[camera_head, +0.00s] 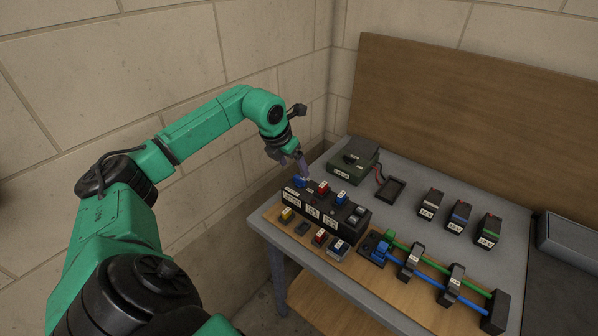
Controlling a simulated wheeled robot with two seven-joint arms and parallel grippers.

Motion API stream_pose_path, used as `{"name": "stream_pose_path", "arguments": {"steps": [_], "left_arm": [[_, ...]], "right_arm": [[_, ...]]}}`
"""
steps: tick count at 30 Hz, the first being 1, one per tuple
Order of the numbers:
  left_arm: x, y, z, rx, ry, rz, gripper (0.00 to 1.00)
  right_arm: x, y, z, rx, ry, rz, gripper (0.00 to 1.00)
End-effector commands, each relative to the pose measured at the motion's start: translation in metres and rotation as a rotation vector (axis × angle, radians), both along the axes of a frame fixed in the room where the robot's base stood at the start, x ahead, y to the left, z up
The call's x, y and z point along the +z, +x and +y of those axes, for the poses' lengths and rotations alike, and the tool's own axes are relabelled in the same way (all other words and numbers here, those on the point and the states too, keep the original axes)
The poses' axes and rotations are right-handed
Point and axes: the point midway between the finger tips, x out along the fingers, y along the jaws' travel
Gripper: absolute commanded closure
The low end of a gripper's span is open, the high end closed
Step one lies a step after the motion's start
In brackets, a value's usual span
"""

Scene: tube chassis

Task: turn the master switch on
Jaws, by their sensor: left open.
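A black chassis box (325,214) with white labels stands on a wooden board on the table. Blue and red blocks sit along its top, and a grey switch-like part (356,213) is at its right end. A dark green box (352,160) behind it has a small black part on top. I cannot tell which of these parts is the master switch, or its position. My left gripper (303,170) is open, pointing down just above the blue block (300,182) at the chassis's left end. I cannot tell whether it touches that block. My right gripper is not in view.
Small coloured blocks (320,237) stand along the front of the wooden board (383,270). Green and blue tubes (440,268) run through black brackets at the right. Several labelled dark modules (459,216) and a small black tray (391,190) stand behind. Grey table (405,227) shows between them.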

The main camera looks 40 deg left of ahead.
Motion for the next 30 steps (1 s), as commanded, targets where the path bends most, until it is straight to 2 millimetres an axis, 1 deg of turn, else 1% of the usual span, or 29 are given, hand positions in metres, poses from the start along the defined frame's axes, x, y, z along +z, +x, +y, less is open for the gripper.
{"name": "stream_pose_path", "arguments": {"steps": [1,4,8,12,17,20,21,24,30], "left_arm": [[-0.008,0.005,-0.001,-0.001,-0.005,0.004,0.15],[-0.031,0.013,-0.002,-0.001,-0.005,0.002,0.15],[-0.050,0.022,0.000,0.000,-0.003,0.000,0.15],[-0.057,0.024,0.000,-0.002,-0.001,-0.001,0.15],[-0.058,0.024,0.000,-0.002,-0.001,-0.001,0.15],[-0.057,0.024,0.000,-0.002,-0.001,-0.001,0.49],[-0.057,0.024,0.000,-0.002,-0.001,-0.001,0.65],[-0.057,0.024,0.000,-0.002,-0.001,-0.001,1.00],[-0.057,0.024,0.000,0.008,-0.001,-0.001,1.00]], "right_arm": [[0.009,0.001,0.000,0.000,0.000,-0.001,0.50],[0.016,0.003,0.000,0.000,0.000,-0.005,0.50],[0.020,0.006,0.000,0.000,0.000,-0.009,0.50],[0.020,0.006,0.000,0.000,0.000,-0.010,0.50],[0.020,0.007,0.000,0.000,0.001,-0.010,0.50],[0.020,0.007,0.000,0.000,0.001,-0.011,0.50],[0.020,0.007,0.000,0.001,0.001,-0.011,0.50],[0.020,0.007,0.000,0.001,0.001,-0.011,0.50],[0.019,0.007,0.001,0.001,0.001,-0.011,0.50]]}}
